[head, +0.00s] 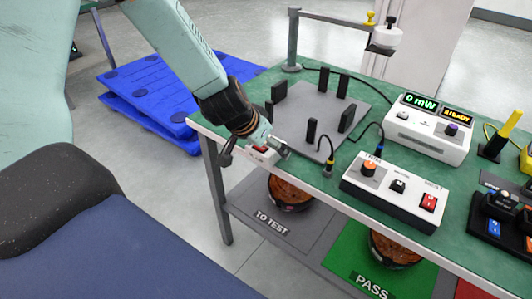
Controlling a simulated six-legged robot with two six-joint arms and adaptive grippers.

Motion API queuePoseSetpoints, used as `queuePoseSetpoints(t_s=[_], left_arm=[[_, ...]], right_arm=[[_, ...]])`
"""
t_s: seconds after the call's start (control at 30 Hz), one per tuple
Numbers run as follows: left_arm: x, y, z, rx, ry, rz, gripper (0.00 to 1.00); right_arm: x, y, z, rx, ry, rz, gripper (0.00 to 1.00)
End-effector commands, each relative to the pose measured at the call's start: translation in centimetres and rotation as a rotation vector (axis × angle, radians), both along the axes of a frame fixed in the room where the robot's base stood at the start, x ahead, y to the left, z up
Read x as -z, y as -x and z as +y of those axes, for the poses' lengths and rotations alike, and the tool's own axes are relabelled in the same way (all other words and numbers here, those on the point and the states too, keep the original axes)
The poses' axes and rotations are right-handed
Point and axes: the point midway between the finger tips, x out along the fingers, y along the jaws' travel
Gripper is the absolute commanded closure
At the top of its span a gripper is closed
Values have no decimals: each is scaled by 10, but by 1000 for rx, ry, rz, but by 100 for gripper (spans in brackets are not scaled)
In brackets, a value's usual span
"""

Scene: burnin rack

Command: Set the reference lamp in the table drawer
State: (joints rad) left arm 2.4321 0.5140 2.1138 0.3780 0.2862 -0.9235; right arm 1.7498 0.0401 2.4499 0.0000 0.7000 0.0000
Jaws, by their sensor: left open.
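My left gripper (256,146) reaches down to the front left corner of the green-topped table (328,187), its fingers apart. A small white piece with a red patch (262,156) sits at the table edge between or just below the fingers. The gripper partly covers it, and I cannot tell if they touch or what it is. I cannot pick out the reference lamp with certainty. No open drawer shows. My right gripper is not in view.
A grey plate with black posts (318,108) and a stand with an overhanging head (386,38) fill the table's back left. A meter (428,128) and a switch box (393,193) stand right. Blue pallets (150,98) lie on the floor.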

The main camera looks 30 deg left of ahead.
Motion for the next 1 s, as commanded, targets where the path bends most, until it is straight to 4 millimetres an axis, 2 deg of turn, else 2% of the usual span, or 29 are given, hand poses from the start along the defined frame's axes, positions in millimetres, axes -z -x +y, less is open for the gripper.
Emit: queuePoseSetpoints(t_s=[0.17,1.0], left_arm=[[-1,0,0,0,0,0,2],[-1,0,0,-1,1,0,72]], right_arm=[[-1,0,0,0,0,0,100],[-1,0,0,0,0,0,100]])
